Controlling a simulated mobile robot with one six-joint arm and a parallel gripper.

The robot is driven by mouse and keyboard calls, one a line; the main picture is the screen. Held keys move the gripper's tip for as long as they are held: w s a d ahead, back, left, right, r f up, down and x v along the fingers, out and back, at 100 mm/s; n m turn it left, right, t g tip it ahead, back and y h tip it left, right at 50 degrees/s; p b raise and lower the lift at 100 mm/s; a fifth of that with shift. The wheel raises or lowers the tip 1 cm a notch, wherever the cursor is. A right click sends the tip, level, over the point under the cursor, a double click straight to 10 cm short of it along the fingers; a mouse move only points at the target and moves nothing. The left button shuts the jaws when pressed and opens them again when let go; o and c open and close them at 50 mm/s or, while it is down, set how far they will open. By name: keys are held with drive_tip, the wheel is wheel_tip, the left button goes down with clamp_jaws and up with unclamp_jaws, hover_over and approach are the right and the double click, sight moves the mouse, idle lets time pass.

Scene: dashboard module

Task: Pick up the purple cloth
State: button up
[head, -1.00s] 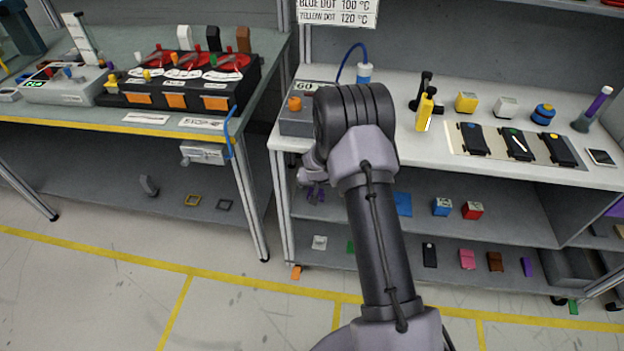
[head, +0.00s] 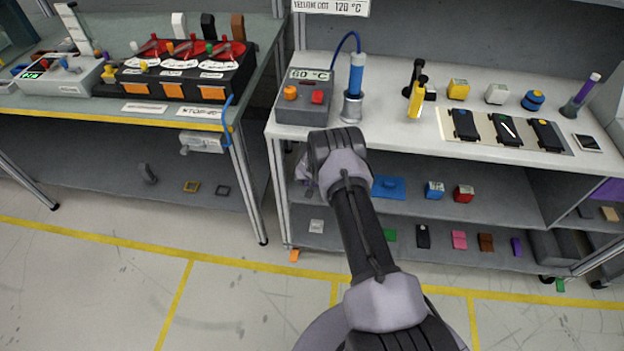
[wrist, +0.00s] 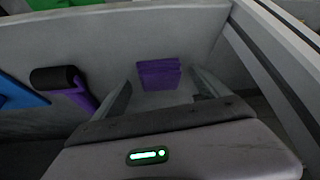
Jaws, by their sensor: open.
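The purple cloth (wrist: 158,73) looks folded, with stacked layers. In the wrist view it lies on a grey shelf surface, ahead of my gripper and between the lines of its two fingers. My gripper (wrist: 161,84) is open, with one finger to each side of the cloth and nothing held. I cannot tell how much height or distance is left between the fingertips and the cloth. In the head view my arm reaches to the left end of the middle shelf, and my wrist hides most of the gripper and the cloth there.
A purple-handled tool with a black roller (wrist: 70,85) lies left of the cloth, near a blue item (wrist: 15,92). A shelf post (wrist: 265,60) stands close on the right. The worktop (head: 400,130) with a grey control box (head: 306,97) is above the shelf.

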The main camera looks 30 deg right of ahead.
drive_tip(key=shift+c, duration=0.3)
drive_tip(key=c, duration=1.4)
drive_tip(key=shift+o, duration=0.2)
drive_tip(key=shift+r, duration=0.15)
